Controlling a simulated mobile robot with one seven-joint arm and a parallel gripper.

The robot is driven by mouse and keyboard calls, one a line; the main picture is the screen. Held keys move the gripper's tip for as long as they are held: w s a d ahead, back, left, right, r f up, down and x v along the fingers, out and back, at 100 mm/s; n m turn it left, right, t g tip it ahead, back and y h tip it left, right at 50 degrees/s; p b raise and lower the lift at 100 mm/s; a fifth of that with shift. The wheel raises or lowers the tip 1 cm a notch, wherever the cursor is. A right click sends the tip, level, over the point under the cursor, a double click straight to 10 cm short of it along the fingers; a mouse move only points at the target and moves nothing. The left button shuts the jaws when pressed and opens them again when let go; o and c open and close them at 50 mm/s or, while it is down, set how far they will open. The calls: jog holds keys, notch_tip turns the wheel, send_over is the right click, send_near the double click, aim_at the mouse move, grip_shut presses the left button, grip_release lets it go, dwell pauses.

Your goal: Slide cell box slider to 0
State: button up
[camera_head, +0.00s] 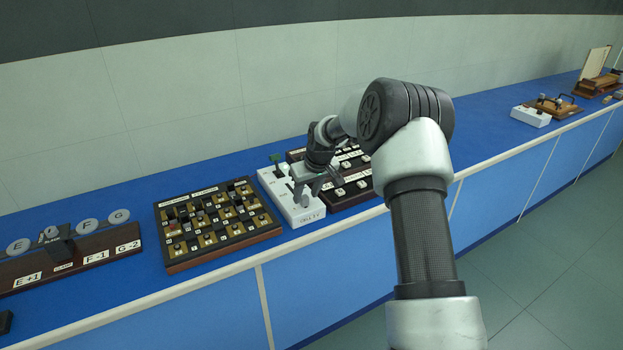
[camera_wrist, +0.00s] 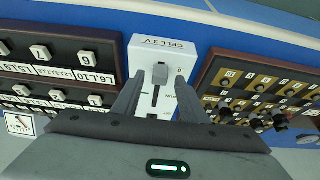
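The white cell box (camera_head: 268,180) stands on the blue bench, and its label, which seems to read "CELL 2 V", shows in the wrist view (camera_wrist: 175,46). A grey slider knob (camera_wrist: 160,73) sits at the label end of a dark straight slot in its top. My gripper (camera_wrist: 159,82) is open above the box, one finger on each side of the slot. The knob is between or just beyond the fingertips, and I see a gap on both sides of it. In the head view my gripper (camera_head: 306,190) partly covers the box and hides the knob.
A dark board with several switches (camera_head: 215,225) stands close on the box's left. Dark panels with white buttons (camera_head: 352,180) stand close on its right. A green-topped lever (camera_head: 276,162) rises at the box's far end.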

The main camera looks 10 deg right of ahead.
jog(key=v, duration=1.6)
jog(key=shift+s+r, duration=0.2)
jog(key=s+a+r+m+h+p, duration=0.1)
jog(key=s+r, duration=0.6)
jog(key=s, duration=0.3)
jog(key=s+a+r+h+p, duration=0.1)
jog(key=s+r+p, duration=0.1)
jog(key=s+r, duration=0.7)
jog(key=s+f+m+t+p, duration=0.1)
jog(key=s+m, duration=0.1)
jog(key=s, duration=1.7)
jog(key=shift+f+m+y+p, duration=0.3)
jog(key=shift+f, duration=0.1)
jog(key=shift+a, duration=0.1)
